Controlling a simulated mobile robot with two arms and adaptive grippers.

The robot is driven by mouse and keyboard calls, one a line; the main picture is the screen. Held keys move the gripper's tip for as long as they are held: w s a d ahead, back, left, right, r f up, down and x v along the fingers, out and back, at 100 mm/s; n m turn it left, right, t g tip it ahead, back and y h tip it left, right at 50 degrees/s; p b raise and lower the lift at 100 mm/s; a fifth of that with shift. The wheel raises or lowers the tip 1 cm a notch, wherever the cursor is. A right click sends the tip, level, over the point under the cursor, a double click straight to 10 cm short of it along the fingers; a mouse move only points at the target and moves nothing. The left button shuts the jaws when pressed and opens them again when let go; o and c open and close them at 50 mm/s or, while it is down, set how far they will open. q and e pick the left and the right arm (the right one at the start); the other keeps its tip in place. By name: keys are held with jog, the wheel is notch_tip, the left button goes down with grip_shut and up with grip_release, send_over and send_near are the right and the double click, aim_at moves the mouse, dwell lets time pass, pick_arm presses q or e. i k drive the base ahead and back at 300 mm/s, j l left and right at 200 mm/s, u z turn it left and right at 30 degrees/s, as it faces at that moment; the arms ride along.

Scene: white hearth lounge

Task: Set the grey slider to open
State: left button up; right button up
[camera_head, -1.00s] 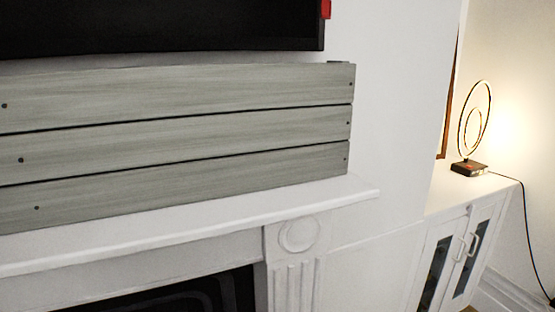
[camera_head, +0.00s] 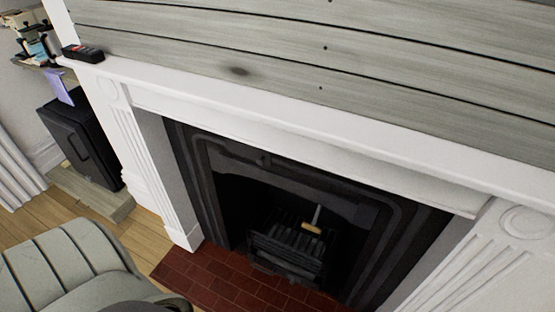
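I cannot pick out a grey slider for certain in the head view. The white fireplace mantel (camera_head: 300,135) runs across the picture, with grey wooden boards (camera_head: 300,60) standing on it. A small black device with a red part (camera_head: 83,54) lies on the mantel's left end; its details are too small to read. Below is the dark fireplace (camera_head: 240,200), whose grate (camera_head: 285,255) has a light wooden-handled piece (camera_head: 313,228) at it. Neither of my grippers is in view.
A grey-green padded chair (camera_head: 65,265) stands at the lower left. A black cabinet-like box (camera_head: 80,145) stands on a pale block behind it. Red hearth tiles (camera_head: 215,280) lie before the fireplace. Some wooden floor (camera_head: 145,235) is bare between chair and hearth.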

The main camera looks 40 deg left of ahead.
aim_at(294, 279)
jog(key=u, duration=0.9)
